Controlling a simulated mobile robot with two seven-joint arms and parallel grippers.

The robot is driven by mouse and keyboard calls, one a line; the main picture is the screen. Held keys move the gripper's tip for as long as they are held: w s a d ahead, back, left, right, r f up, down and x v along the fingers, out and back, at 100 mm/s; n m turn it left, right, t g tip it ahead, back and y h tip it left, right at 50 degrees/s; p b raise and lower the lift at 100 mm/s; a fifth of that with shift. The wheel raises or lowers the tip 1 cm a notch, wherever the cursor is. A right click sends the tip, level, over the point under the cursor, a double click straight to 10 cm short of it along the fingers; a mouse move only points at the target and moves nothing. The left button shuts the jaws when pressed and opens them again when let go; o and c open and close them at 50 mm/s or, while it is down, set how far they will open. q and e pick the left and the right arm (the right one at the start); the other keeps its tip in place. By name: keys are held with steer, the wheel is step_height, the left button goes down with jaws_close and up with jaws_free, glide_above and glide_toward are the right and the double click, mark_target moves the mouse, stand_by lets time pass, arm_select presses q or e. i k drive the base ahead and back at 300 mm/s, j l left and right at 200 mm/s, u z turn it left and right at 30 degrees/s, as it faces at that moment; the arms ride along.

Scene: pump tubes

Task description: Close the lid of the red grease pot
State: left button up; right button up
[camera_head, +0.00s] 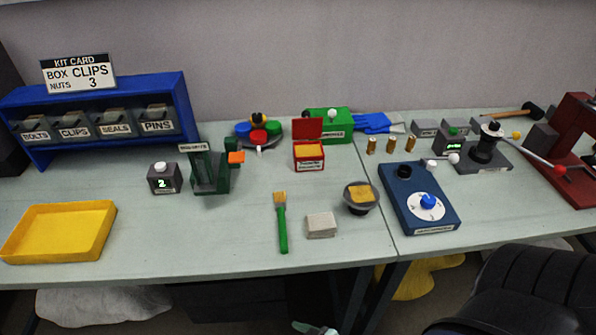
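The red grease pot (309,163) stands on the workbench near the middle, a small square box with a pale label on its front. Its red lid (307,129) is open and stands upright at the back of the pot. Orange-yellow grease (309,150) shows in the open top. No gripper is seen at the pot, and neither of my grippers can be made out. A small pale and teal piece at the bottom edge is too cut off to identify.
The green-handled brush (282,225), pale cloth stack (321,225) and round dish (361,201) lie in front of the pot. A green box (330,125) stands behind right, a dark green stand (209,172) left. A blue dial box (418,198) is right. Bench around the pot's front is clear.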

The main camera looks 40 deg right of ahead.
mark_target(307, 128)
steer(key=z, duration=1.2)
